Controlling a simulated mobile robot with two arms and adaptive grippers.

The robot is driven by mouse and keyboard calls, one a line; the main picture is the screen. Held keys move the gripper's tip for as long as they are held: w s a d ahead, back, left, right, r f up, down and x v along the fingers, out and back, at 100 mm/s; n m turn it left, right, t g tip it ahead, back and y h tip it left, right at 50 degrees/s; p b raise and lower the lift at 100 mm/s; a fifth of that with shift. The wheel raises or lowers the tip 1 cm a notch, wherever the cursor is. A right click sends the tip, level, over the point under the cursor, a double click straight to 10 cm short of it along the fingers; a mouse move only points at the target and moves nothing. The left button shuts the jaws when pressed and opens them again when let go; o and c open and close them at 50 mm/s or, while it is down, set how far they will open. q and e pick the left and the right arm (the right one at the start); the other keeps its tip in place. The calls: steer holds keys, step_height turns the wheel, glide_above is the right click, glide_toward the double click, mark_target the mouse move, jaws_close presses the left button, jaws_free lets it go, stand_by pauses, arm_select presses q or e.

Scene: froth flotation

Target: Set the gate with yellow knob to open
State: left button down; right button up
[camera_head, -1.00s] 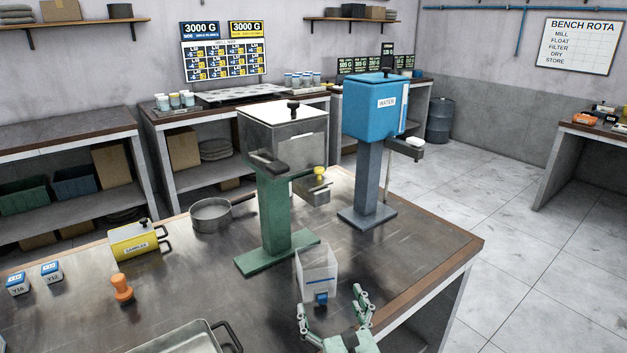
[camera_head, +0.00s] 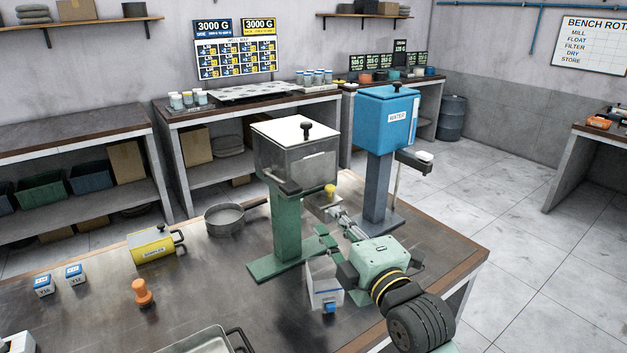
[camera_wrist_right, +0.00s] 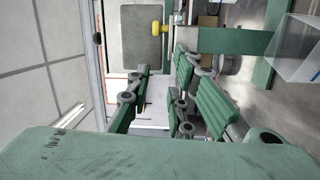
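The yellow knob (camera_head: 330,190) sits on the gate at the lower right of the clear-walled cell (camera_head: 295,160), which stands on a green column. The gate's body is partly hidden by my gripper, and I cannot tell its setting. My right gripper (camera_head: 333,224) reaches in from the right, its fingers just below and beside the knob, with no clear contact. In the wrist view its fingers (camera_wrist_right: 155,105) are apart with nothing between them. The yellow knob (camera_wrist_right: 157,27) shows beyond them, beside a grey plate. My left gripper is not in view.
A clear box (camera_head: 320,284) with a blue part stands on the bench under my right gripper. The blue water tank (camera_head: 387,118) stands behind it on a grey column. A pan (camera_head: 226,218), yellow sampler (camera_head: 151,247) and orange stamp-like piece (camera_head: 143,293) are left.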

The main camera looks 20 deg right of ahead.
mark_target(323, 199)
steer(key=shift+s+a+r+m, duration=0.15)
steer(key=shift+r+m, duration=0.15)
steer(key=shift+r, duration=0.5)
steer(key=shift+c, duration=0.9)
steer(key=shift+a+r+y, duration=0.1)
steer(key=shift+r+y, duration=0.1)
steer(key=shift+y, duration=0.2)
steer(key=shift+c, duration=0.9)
steer(key=p+x, duration=0.3)
steer(key=x, duration=0.6)
jaws_close()
steer(key=shift+w, duration=0.45)
